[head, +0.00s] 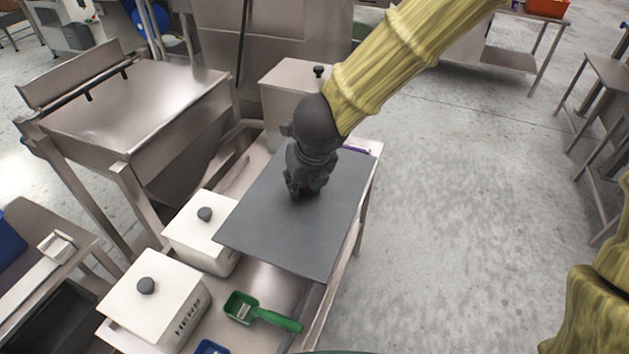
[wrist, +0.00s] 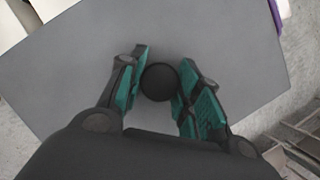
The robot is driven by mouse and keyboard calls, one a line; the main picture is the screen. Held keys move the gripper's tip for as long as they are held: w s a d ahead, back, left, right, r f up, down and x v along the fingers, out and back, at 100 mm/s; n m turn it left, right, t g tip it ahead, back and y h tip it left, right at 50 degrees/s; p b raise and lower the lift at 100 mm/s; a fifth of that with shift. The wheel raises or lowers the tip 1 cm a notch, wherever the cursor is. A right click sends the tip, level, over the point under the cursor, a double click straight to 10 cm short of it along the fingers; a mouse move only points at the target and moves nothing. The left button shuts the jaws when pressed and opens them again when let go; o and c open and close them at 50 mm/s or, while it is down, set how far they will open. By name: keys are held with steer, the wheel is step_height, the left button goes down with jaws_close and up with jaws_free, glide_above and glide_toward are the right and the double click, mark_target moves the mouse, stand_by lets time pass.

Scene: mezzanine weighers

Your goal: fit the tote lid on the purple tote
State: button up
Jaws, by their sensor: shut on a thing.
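The tote lid (head: 270,225) is a flat dark grey sheet above the steel bench, turned at an angle to it. Its round black knob (wrist: 160,82) is between the teal finger pads of my gripper (wrist: 158,88) in the wrist view. My gripper (head: 305,188) is shut on this knob, with the lid below it. A small purple strip, likely the purple tote (head: 357,149), shows past the lid's far edge. Purple also shows at the top right in the wrist view (wrist: 283,8). The lid hides most of it, so I cannot tell whether the lid touches the tote.
Two white lidded containers (head: 155,305) (head: 200,235) stand left of the lid. A green scoop (head: 260,312) and a blue item (head: 212,347) lie at the bench's front. A steel box (head: 283,78) with a black knob stands behind. The floor to the right is open.

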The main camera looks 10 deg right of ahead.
mark_target(304, 194)
steer(key=b+x, duration=0.2)
steer(key=s+b+x, duration=0.1)
steer(key=b+x, duration=0.1)
steer(key=x, duration=0.1)
steer(key=shift+f, duration=0.3)
steer(key=shift+f+b, duration=0.4)
steer(key=shift+b, duration=0.2)
steer(key=w+d+f+p, duration=0.2)
steer(key=w+d+p, duration=0.1)
steer(key=w, duration=0.4)
steer(key=w+d+f+p, duration=0.3)
steer(key=w, duration=0.4)
steer(key=shift+w+d+p, duration=0.15)
steer(key=shift+w+p, duration=0.15)
steer(key=shift+p, duration=0.05)
steer(key=shift+f, duration=0.15)
steer(key=shift+f, duration=0.15)
steer(key=o, duration=1.2)
